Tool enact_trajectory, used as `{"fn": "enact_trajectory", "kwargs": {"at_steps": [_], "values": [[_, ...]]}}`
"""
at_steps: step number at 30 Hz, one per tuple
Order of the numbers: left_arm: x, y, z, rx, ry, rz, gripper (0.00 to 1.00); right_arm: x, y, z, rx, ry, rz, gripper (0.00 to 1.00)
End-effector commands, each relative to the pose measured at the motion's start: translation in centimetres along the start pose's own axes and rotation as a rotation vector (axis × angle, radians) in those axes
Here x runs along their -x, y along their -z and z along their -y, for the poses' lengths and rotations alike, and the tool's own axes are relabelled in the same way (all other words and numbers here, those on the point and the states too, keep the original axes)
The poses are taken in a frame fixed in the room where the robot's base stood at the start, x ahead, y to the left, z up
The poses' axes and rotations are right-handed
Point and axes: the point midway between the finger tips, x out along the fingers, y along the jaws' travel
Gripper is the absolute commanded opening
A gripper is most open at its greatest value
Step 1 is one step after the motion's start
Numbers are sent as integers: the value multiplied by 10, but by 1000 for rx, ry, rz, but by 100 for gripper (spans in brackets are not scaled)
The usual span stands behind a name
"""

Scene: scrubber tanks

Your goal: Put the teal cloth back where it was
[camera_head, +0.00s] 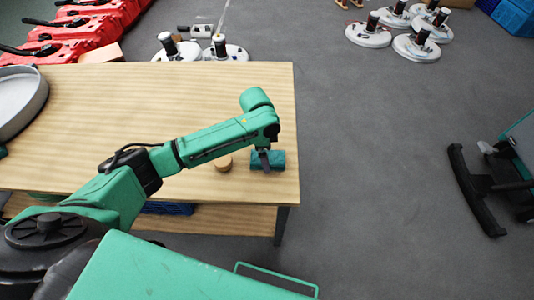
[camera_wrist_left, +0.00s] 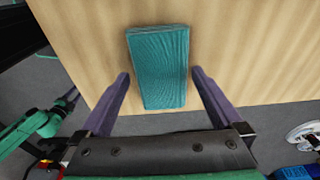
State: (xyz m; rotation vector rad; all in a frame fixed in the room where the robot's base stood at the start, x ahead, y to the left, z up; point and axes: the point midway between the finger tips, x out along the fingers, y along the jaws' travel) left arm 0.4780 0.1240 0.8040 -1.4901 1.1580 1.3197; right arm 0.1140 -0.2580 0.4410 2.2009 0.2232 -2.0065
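The teal cloth (camera_head: 275,160) lies folded flat on the wooden table (camera_head: 170,95), near its right front corner. My left gripper (camera_head: 264,160) is over the cloth from above in the head view. In the left wrist view the cloth (camera_wrist_left: 158,66) lies between the two spread fingers of my left gripper (camera_wrist_left: 160,84), with a gap on each side. The fingers do not touch it there. How high the fingertips are above the table is hard to tell. My right gripper is in neither view.
A small round wooden object (camera_head: 222,164) stands left of the cloth. A grey round basin (camera_head: 20,100) sits at the table's left end. A blue crate (camera_head: 168,208) is on the lower shelf. Red machines (camera_head: 60,35) and white round scrubber units (camera_head: 388,30) stand beyond.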

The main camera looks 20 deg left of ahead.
Motion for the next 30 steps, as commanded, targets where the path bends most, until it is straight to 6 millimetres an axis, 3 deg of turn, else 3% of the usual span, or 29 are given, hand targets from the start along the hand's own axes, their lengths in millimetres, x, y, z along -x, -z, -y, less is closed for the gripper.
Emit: {"fn": "enact_trajectory", "kwargs": {"at_steps": [5, 12, 16, 20, 30], "values": [[23, 1, 2, 0, 4, -3, 100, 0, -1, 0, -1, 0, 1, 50], [88, 1, 1, 0, 4, -3, 100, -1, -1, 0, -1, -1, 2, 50], [113, 1, 1, 0, 2, -2, 100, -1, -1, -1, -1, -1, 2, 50], [121, 0, 0, 1, 0, -1, 100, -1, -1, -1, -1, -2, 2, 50], [121, 0, 0, 1, -1, -1, 100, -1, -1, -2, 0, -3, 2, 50]]}}
